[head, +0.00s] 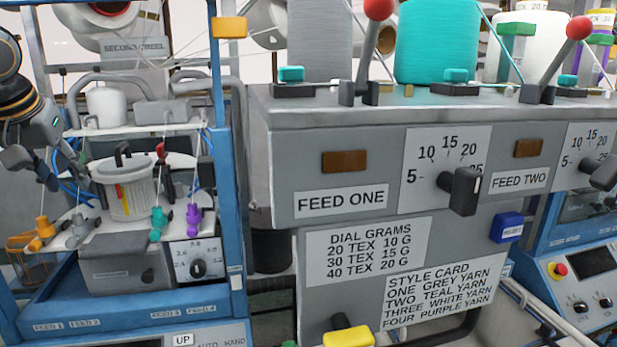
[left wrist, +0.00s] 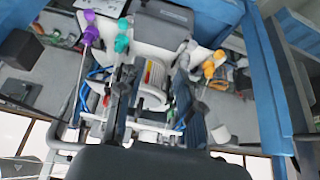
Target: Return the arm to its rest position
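My left gripper (head: 62,178) is at the left edge of the head view, in front of the left part of the blue-framed knitting machine (head: 226,150). Its dark fingers stand apart with nothing seen between them. In the left wrist view the gripper (left wrist: 155,68) also shows its fingers spread, with the machine's ribbed light canister (left wrist: 152,80) beyond the gap. I cannot tell whether a finger touches the machine. My right arm and gripper are not in view.
A grey feed console (head: 285,160) with red-knobbed levers and dials fills the middle. A blue control panel (head: 585,290) stands at right.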

